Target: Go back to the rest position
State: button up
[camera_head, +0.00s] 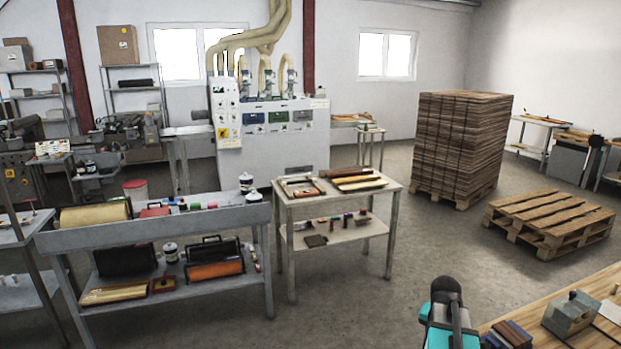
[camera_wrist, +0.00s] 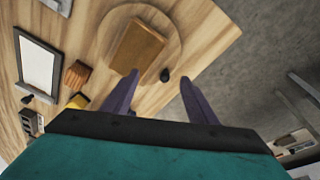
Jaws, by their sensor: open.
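My gripper shows in the wrist view (camera_wrist: 160,95), with its two dark purple fingers spread apart and nothing between them. It is over the edge of a wooden table (camera_wrist: 190,25), with grey floor beyond on the right. A brown rectangular block (camera_wrist: 137,50) lies on a round wooden board ahead of the fingers. A small black object (camera_wrist: 165,75) is near the board's rim. In the head view, part of my teal and grey arm (camera_head: 447,315) shows at the bottom, beside the wooden table (camera_head: 535,295); the fingertips cannot be made out there.
The wrist view also shows a white-faced frame (camera_wrist: 38,65) and a brown object (camera_wrist: 76,74) on the table. In the head view, a grey bench (camera_head: 150,228) and a small work table (camera_head: 335,205) stand left, a pallet (camera_head: 550,215) right. Open floor lies between.

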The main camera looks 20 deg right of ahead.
jog(key=w+a+f+n+y, duration=0.1)
jog(key=w+a+f+n, duration=0.25)
jog(key=a, duration=0.65)
jog(key=w+a+f+n, duration=0.2)
jog(key=a+f, duration=0.2)
jog(key=a, duration=0.5)
jog(key=s+a+f+n+y, duration=0.1)
jog(key=a+f+n, duration=0.25)
jog(key=a, duration=0.65)
jog(key=s+a+f+n+y, duration=0.1)
jog(key=a+f+n, duration=0.25)
jog(key=a, duration=0.65)
jog(key=s+f+g+b, duration=0.6)
jog(key=s+f+b, duration=0.5)
jog(key=s+f, duration=1.5)
notch_tip(320, 180, down, 4)
jog(key=shift+r, duration=0.1)
